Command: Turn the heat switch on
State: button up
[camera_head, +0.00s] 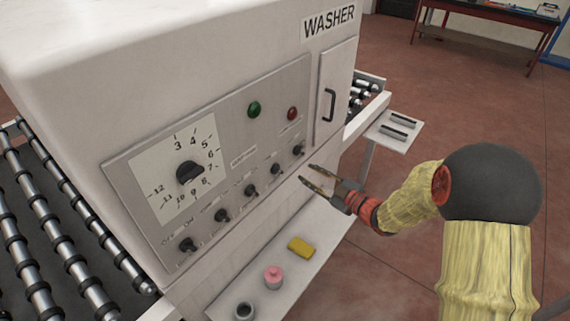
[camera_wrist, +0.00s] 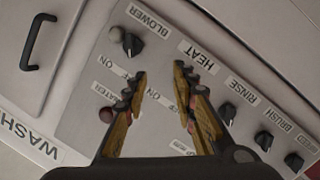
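The heat switch (camera_head: 275,168) is a small black knob in the lower row of the washer's control panel (camera_head: 215,125), second from the right in the head view. My gripper (camera_head: 306,174) is in front of the panel, just right of the heat switch. Its two fingers are apart with nothing between them. In the wrist view my gripper (camera_wrist: 160,72) points at the panel, and the HEAT label (camera_wrist: 198,57) shows beside the right fingertip. The heat knob is hidden there, apparently behind that finger. I cannot tell whether a finger touches the panel.
The blower knob (camera_wrist: 132,44) and rinse knob (camera_wrist: 228,113) flank the heat position. A green lamp (camera_head: 254,109), red lamp (camera_head: 292,113) and large dial (camera_head: 189,173) are on the panel. Below, a ledge (camera_head: 330,235) holds a yellow block (camera_head: 300,247) and a pink-topped container (camera_head: 273,277).

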aim_at(281, 172)
jog(key=a+y, duration=0.1)
jog(key=a, duration=0.2)
jog(key=w+a+n+y, duration=0.1)
jog(key=a, duration=0.1)
jog(key=a+g+y+p, duration=0.1)
jog(key=a, duration=0.2)
jog(key=shift+w+a+f+n, duration=0.2)
jog(key=shift+a+f+n, duration=0.1)
jog(key=shift+a, duration=0.05)
jog(key=c, duration=0.3)
jog(key=c, duration=0.4)
grip_shut()
